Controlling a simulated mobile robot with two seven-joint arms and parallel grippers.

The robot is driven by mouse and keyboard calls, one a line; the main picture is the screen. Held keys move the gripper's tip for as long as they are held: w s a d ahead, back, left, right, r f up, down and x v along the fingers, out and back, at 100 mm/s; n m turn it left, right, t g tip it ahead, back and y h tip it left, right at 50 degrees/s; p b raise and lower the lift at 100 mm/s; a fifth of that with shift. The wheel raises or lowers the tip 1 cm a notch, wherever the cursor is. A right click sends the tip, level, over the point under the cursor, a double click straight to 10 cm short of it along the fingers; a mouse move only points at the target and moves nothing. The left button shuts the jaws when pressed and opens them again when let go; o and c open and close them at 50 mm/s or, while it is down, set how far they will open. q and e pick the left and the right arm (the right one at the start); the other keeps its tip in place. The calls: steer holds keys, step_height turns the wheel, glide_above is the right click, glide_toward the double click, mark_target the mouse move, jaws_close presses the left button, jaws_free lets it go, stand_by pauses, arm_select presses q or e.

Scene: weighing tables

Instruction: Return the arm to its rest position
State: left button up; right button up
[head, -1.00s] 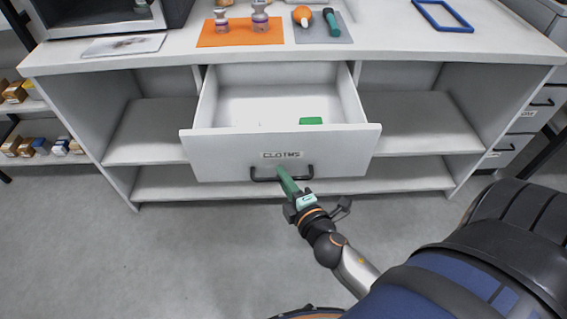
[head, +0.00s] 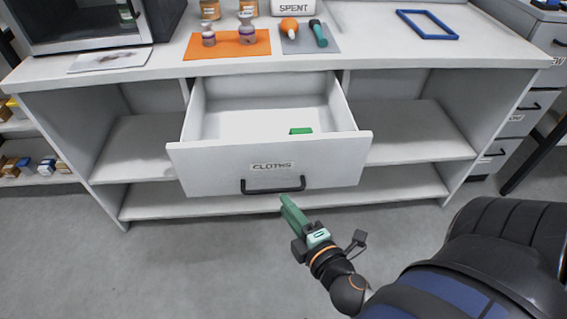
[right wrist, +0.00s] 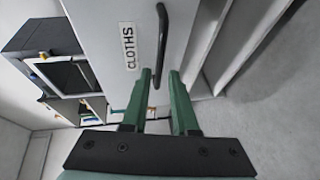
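My right gripper (head: 287,203) has green fingers and is just below and in front of the open drawer's handle in the head view. In the right wrist view its two fingers (right wrist: 160,88) stand apart with nothing between them. The black drawer handle (head: 273,186) lies just beyond the fingertips, and it also shows in the right wrist view (right wrist: 162,40). The drawer front (head: 215,168) bears the label CLOTHS and is pulled out. A small green item (head: 301,131) lies inside the drawer. My left gripper is not in view.
The white cabinet (head: 400,64) has open shelves on both sides of the drawer. On its top are an orange mat (head: 200,50) with small bottles, a grey mat (head: 303,44) with tools and a blue frame (head: 428,37). The grey floor (head: 180,265) in front is clear.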

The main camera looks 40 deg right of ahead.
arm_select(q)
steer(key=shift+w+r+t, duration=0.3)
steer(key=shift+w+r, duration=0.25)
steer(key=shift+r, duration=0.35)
arm_select(e)
steer(key=shift+s+r, duration=0.1)
steer(key=shift+s, duration=0.25)
steer(key=a+f+m+g+y, duration=0.3)
steer(key=a+f+m+y, duration=0.3)
steer(key=a+m, duration=0.4)
arm_select(q)
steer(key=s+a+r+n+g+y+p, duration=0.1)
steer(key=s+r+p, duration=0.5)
steer(key=p, duration=1.4)
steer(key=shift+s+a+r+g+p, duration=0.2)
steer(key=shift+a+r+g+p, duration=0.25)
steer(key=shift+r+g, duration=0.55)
arm_select(e)
steer(key=s+d+r+m+g+h, duration=0.1)
steer(key=s+d+r+m+g, duration=0.1)
steer(key=s+r, duration=0.3)
step_height(320, 180, up, 3)
steer(key=shift+s+d+f+m+g, duration=0.1)
steer(key=shift+s+d+m+g, duration=0.2)
steer(key=shift+m+g, duration=0.4)
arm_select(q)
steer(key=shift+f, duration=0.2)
arm_select(e)
steer(key=shift+s, duration=0.1)
